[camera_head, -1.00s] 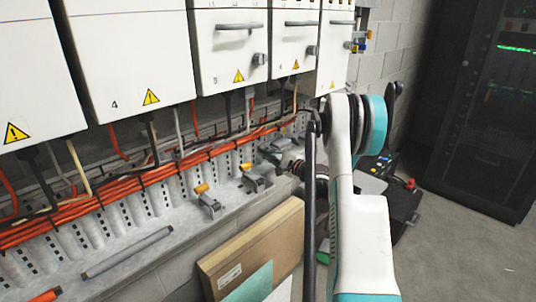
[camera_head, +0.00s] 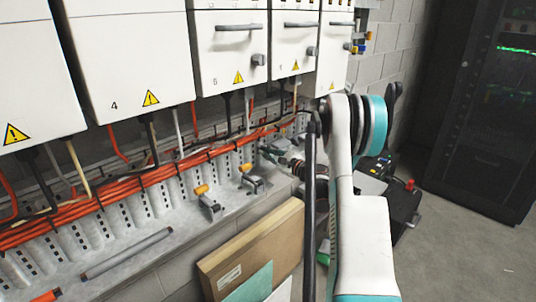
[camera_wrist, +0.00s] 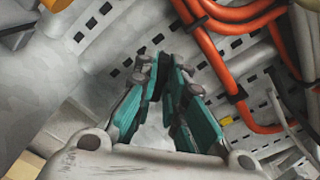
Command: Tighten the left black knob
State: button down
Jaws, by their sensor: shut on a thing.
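My gripper (camera_head: 272,152) reaches down to the grey ledge, partly hidden behind my arm in the head view. In the wrist view the teal fingers of my gripper (camera_wrist: 162,72) come together at their tips, with a small dark piece, the black knob (camera_wrist: 157,84), between them. The fingers cover most of it. I cannot make out the knob in the head view. No second black knob can be told apart there.
Two clamps with yellow-orange ends (camera_head: 202,189) (camera_head: 246,168) stand on the ledge left of my gripper. Orange cables (camera_head: 130,185) run along the perforated wall behind. White cabinets (camera_head: 230,45) hang above. A cardboard box (camera_head: 250,245) leans below the ledge.

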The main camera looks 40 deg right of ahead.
dwell(0.3)
jog(key=c, duration=1.7)
grip_release()
jog(key=shift+o, duration=0.2)
jog(key=s+d, duration=0.1)
jog(key=s, duration=1.1)
jog(key=shift+a, duration=0.1)
